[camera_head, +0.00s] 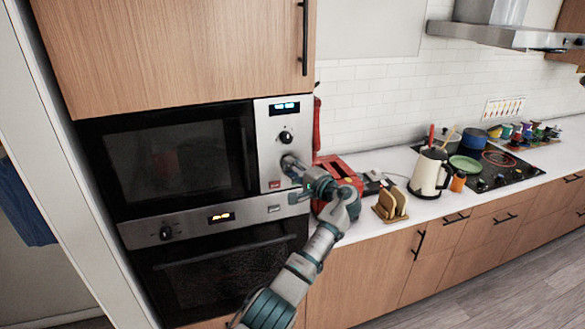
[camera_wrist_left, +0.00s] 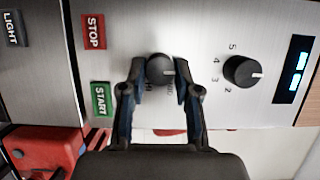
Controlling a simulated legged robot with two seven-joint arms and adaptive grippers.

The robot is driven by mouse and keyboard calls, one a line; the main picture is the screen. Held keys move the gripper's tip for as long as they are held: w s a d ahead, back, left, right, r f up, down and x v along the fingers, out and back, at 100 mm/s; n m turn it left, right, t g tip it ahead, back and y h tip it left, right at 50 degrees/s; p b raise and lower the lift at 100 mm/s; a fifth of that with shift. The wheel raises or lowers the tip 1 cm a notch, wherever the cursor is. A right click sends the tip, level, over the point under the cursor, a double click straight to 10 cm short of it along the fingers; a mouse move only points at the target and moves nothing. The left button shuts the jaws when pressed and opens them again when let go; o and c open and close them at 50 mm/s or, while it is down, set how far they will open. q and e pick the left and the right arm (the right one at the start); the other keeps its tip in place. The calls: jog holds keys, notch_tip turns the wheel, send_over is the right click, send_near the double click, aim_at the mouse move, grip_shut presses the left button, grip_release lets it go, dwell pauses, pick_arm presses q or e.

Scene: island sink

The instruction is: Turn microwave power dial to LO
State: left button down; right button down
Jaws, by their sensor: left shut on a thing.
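The microwave (camera_head: 180,152) is built into the cabinet, with a silver control panel on its right side. The lower dial (camera_wrist_left: 158,68) is dark and round, with a light mark on its right side in the left wrist view. Small lettering beside it is partly covered by the fingers and hard to read. My left gripper (camera_wrist_left: 160,75) is shut on this dial, one finger on each side. In the head view my left gripper (camera_head: 290,166) is at the panel and mostly hides that dial. My right gripper is not in view.
The upper dial (camera_wrist_left: 243,71) has numbers around it and sits by the lit display (camera_wrist_left: 294,70). STOP (camera_wrist_left: 94,31) and START (camera_wrist_left: 101,98) buttons are close to the left gripper. An oven (camera_head: 225,265) is below. A red toaster (camera_head: 335,167) and kettle (camera_head: 429,172) stand on the counter.

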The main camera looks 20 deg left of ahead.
pick_arm(q)
jog(key=shift+f, duration=0.35)
jog(key=c, duration=0.8)
grip_release()
jog(key=shift+s, duration=0.15)
jog(key=shift+c, duration=0.2)
jog(key=shift+r, duration=0.2)
jog(key=shift+d, duration=0.2)
jog(key=v, duration=1.1)
jog(key=shift+s+d, duration=0.2)
jog(key=shift+d, duration=0.05)
